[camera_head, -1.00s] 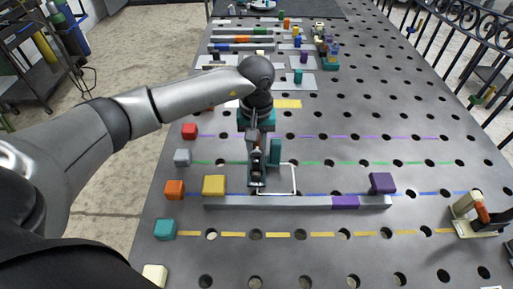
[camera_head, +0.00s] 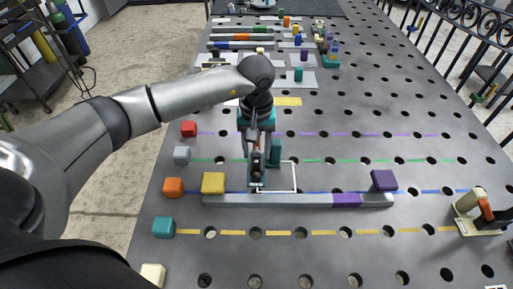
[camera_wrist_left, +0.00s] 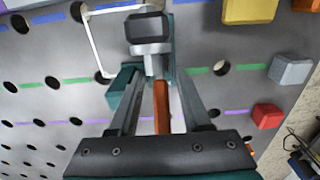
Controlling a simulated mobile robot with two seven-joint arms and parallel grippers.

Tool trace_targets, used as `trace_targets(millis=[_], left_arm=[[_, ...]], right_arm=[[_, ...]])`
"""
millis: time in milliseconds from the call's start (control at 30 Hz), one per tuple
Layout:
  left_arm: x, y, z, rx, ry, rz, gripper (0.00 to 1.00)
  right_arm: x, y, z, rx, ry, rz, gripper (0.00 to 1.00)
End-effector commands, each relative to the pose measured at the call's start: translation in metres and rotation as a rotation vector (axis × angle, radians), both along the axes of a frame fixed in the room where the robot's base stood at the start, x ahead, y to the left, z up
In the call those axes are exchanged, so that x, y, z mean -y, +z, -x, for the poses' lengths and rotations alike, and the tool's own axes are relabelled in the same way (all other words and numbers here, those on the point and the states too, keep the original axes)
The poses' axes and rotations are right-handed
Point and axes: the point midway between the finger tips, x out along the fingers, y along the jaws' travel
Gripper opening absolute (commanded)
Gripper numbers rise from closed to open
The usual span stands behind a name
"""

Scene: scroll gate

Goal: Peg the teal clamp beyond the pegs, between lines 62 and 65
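The teal clamp (camera_head: 256,184) is in my left gripper (camera_head: 257,160), just behind the long grey bar. In the left wrist view, its orange lever (camera_wrist_left: 161,105) runs between the fingers, and its grey arm with a dark pad (camera_wrist_left: 150,28) lies over a teal strip. The fingers (camera_wrist_left: 157,78) close in around it. A teal upright block (camera_head: 276,152) stands just right of the gripper; I cannot tell whether it belongs to the clamp. A white outline (camera_head: 295,178) lies right of the clamp. The clamp's underside is hidden. My right gripper is out of view.
The grey bar (camera_head: 270,200) with a purple section lies across the perforated table. A yellow block (camera_head: 213,183) and a purple block (camera_head: 384,180) stand behind it. Coloured cubes line the left edge. A cream clamp (camera_head: 480,211) stands at right. Line numbers are unreadable.

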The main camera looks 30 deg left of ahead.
Motion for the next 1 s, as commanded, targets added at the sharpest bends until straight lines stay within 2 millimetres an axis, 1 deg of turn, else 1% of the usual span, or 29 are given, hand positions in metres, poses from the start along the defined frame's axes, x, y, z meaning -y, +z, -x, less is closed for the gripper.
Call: trace_targets(millis=[300,367,467,567,800,1000], left_arm=[[0.0,-0.003,0.002,-0.007,-0.001,-0.001,0.57],[0.0,-0.001,0.002,-0.006,-0.001,-0.001,0.57],[0.0,0.008,0.0,-0.001,-0.002,0.0,0.57],[0.0,0.025,0.0,0.001,-0.001,0.0,0.57],[-0.001,0.084,0.0,0.005,-0.001,0.0,0.57],[-0.001,0.125,0.0,0.003,0.001,-0.001,0.57]], right_arm=[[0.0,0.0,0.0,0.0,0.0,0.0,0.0],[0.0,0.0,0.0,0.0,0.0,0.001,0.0],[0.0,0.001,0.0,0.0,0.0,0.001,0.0],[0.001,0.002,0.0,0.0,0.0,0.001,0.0],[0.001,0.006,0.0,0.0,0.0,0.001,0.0],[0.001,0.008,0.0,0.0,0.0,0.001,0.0]])
